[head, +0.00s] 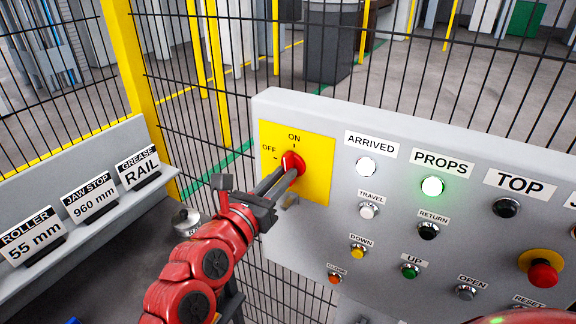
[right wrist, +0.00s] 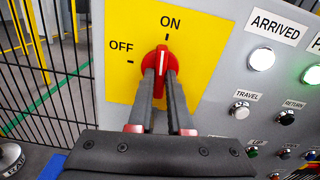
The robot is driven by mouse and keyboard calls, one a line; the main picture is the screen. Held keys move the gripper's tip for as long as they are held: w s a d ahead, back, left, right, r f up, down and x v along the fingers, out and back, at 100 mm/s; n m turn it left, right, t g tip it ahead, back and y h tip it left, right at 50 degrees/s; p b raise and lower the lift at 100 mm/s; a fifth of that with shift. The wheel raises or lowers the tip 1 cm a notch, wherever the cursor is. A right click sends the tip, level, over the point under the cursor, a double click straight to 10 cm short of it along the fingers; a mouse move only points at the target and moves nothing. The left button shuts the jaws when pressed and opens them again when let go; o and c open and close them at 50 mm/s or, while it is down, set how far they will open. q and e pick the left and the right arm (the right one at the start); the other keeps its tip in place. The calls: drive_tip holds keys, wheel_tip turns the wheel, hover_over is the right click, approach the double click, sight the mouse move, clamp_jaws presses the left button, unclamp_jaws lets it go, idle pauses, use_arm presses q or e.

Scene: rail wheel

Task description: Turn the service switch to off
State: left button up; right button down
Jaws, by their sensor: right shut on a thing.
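The service switch is a red rotary knob (head: 292,163) on a yellow plate (head: 318,186) marked ON at the top and OFF at the upper left. In the right wrist view the knob (right wrist: 162,58) has a white line pointing up towards the ON mark. My right gripper (head: 287,176) is shut on the knob, one finger on each side. It also shows in the right wrist view (right wrist: 161,76), with the fingers hiding the knob's lower part. My left gripper is not in view.
The grey control panel (head: 385,222) holds several buttons and lamps, with the PROPS lamp (head: 432,187) lit green. A red emergency button (head: 542,272) is at right. A wire fence (head: 205,120) stands behind. A ledge (head: 90,215) with label signs is at left.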

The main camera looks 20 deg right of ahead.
drive_tip(key=n+p, duration=0.3)
idle(0.4)
